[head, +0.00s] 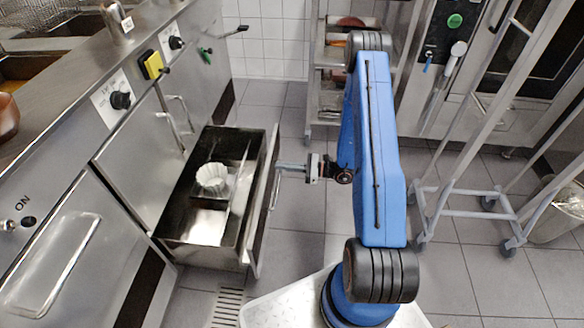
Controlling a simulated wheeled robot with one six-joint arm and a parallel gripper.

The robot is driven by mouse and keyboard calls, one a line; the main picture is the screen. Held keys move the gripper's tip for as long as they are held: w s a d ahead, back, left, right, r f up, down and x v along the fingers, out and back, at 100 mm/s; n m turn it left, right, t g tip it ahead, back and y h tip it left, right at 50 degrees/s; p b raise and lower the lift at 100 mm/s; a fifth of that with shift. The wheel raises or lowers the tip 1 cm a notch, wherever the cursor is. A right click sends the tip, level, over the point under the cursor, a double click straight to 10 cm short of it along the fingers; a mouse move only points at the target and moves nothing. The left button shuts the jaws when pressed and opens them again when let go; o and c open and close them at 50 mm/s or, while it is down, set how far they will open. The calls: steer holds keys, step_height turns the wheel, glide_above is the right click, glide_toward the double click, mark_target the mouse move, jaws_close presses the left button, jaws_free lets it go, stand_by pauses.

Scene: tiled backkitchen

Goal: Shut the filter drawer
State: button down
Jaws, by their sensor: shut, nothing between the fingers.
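The filter drawer (222,253) is a steel box pulled well out from the lower front of the steel counter on the left. A white fluted filter (212,178) lies inside it. The drawer's front panel (266,205) faces right, toward my arm. My gripper (280,166) is shut and empty, pointing left at the upper outer side of the drawer front. Its tips appear at or very near the panel; I cannot tell whether they touch.
The counter (135,140) has knobs and door handles along its front. A shelf rack (322,100) stands behind my arm. A wheeled trolley frame (470,195) and a bin (560,210) stand at the right. Tiled floor is clear beyond the drawer.

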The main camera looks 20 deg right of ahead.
steer(key=shift+w+a, duration=0.35)
steer(key=shift+a, duration=0.25)
steer(key=shift+a, duration=0.1)
steer(key=x, duration=3)
steer(key=shift+w+a, duration=0.15)
steer(key=shift+a, duration=0.05)
steer(key=shift+w+a, duration=0.3)
steer(key=shift+a, duration=0.25)
steer(key=shift+w+a, duration=0.1)
steer(key=shift+w, duration=0.05)
steer(key=shift+a+r, duration=0.1)
steer(key=shift+r, duration=0.05)
